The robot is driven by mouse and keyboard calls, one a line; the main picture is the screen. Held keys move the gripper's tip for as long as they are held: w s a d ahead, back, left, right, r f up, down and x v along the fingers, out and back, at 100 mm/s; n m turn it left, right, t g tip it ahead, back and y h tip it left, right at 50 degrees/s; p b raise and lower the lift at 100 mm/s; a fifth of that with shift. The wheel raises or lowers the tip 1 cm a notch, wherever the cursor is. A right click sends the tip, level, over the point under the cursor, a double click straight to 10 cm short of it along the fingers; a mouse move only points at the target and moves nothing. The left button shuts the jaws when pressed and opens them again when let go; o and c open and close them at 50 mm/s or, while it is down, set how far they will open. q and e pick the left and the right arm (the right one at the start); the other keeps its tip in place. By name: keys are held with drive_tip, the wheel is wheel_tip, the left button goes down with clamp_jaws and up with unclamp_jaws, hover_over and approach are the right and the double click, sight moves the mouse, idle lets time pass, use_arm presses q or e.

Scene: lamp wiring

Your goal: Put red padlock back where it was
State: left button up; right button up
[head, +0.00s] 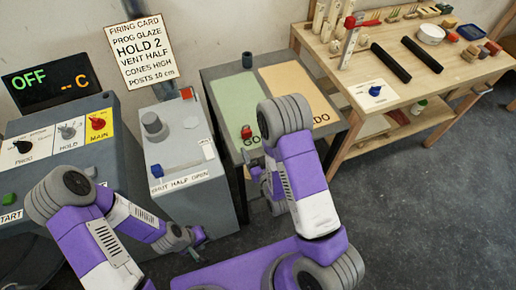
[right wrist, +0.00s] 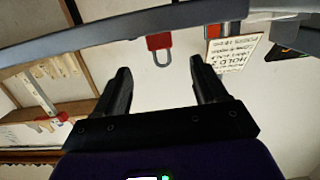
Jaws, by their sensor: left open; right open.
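The red padlock (head: 246,132) sits on the green mat (head: 229,113) at the front edge of the grey table. In the right wrist view the padlock (right wrist: 158,41) shows upside down with its pale shackle, ahead of and between my fingers, not held. My right gripper (head: 257,172) is just in front of the table edge, below the padlock in the picture, partly hidden by my arm. Its two fingers stand apart and empty in the right wrist view (right wrist: 160,70). My left gripper (head: 197,238) is open in front of the grey control box, away from the padlock.
The grey control box (head: 185,150) has a small red piece (head: 186,93) at its back edge. An orange mat (head: 297,92) lies beside the green one. A wooden bench (head: 420,60) with tools is at right.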

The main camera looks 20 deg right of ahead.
use_arm(q)
drive_tip(key=shift+r+p, duration=1.25)
drive_tip(key=shift+r, duration=0.35)
use_arm(e)
drive_tip(key=shift+s+r, duration=0.15)
drive_tip(key=shift+s, duration=0.8)
use_arm(q)
drive_tip(key=shift+s, duration=0.1)
